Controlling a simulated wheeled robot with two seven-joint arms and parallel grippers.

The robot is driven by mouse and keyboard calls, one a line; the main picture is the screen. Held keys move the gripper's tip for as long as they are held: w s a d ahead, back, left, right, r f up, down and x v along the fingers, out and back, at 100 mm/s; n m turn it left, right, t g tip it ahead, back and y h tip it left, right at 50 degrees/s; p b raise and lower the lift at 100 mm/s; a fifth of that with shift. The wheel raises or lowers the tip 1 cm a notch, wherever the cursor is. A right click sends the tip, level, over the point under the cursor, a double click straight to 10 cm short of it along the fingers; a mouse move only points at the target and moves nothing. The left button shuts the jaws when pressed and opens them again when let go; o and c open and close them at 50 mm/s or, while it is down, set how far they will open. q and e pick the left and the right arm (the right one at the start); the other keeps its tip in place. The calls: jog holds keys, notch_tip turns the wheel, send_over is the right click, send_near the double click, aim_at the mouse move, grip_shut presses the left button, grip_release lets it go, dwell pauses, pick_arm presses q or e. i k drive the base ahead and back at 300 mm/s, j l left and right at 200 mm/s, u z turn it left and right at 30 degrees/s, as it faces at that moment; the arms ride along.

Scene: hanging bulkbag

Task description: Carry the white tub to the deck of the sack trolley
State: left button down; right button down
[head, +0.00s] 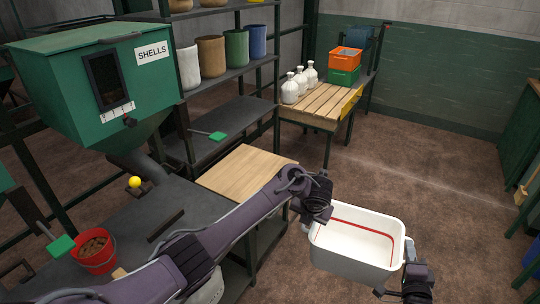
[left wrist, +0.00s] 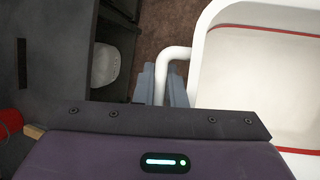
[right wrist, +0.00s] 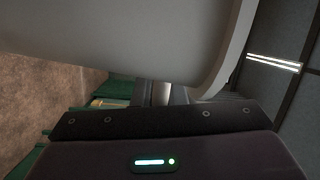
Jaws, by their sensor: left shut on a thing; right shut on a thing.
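The white tub (head: 345,262) is in the air at the lower right of the head view, upright, open and empty, with a red line around its inside. My left gripper (head: 308,226) is shut on its left handle; the left wrist view shows the fingers on the white handle (left wrist: 172,62). My right gripper (head: 392,284) is at the tub's right end. In the right wrist view its fingers (right wrist: 161,93) are shut at the tub's underside edge, with the grip partly hidden. I cannot pick out a sack trolley for certain.
A slatted wooden deck (head: 318,108) with white bottles (head: 290,90) and orange and green crates (head: 345,62) stands at the back. A dark bench with a wooden board (head: 243,172) and a red bucket (head: 96,252) is at left. Brown floor (head: 430,170) lies clear beyond the tub.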

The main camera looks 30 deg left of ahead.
aim_at(249, 170)
jog(key=i, duration=2.6)
jog(key=i+u, duration=0.25)
jog(key=i, duration=0.2)
jog(key=i+l+u, duration=0.3)
jog(key=i, duration=0.15)
jog(key=u, duration=2.25)
